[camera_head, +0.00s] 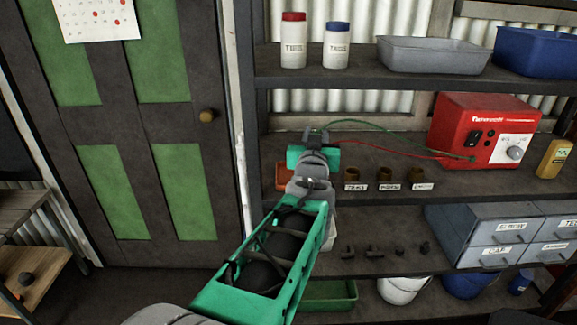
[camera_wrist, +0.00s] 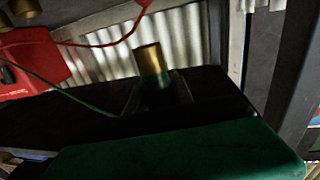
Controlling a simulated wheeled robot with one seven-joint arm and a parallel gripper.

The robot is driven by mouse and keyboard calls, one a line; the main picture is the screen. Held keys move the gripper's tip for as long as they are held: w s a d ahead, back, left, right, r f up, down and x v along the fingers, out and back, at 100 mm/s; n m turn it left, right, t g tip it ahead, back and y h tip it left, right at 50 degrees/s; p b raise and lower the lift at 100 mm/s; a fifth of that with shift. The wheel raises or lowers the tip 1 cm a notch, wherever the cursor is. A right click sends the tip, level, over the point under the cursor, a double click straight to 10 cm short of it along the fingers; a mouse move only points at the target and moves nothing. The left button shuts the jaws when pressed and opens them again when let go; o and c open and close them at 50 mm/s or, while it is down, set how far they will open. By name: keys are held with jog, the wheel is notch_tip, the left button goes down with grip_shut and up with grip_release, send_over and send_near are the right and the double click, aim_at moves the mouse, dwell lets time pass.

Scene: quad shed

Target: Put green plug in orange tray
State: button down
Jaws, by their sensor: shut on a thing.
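The green plug (camera_wrist: 153,66), with a brass-coloured end and a dark green body, stands between the fingers of my gripper (camera_wrist: 156,92) in the wrist view. My gripper (camera_head: 316,137) is shut on it. In the head view the gripper is over the middle shelf, and I cannot make out the plug there. The orange tray (camera_head: 283,178) is on that shelf, just left of and below the gripper, and mostly hidden behind my wrist. The wrist view does not clearly show the tray.
A green cable (camera_head: 372,122) and a red cable (camera_head: 392,149) run to the red power box (camera_head: 482,131). Several labelled brass-brown cups, one (camera_head: 385,174) in the middle, stand right of my wrist. A shelf (camera_head: 350,82) with bottles is above. A post (camera_head: 252,140) stands at left.

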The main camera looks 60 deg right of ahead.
jog(key=w+d+f, duration=0.2)
jog(key=w+f, duration=0.1)
jog(key=w+d+f, duration=0.2)
jog(key=w, duration=0.1)
jog(key=w+d+f, duration=0.2)
jog(key=w+f, duration=0.1)
jog(key=shift+w+d+f, duration=0.15)
jog(key=shift+d+f, duration=0.15)
jog(key=shift+d, duration=0.05)
jog(key=f, duration=0.2)
jog(key=shift+w+d+f, duration=0.1)
jog(key=shift+w+f, duration=0.1)
jog(key=shift+f, duration=0.55)
jog(key=shift+f, duration=0.2)
jog(key=c, duration=1.1)
grip_release()
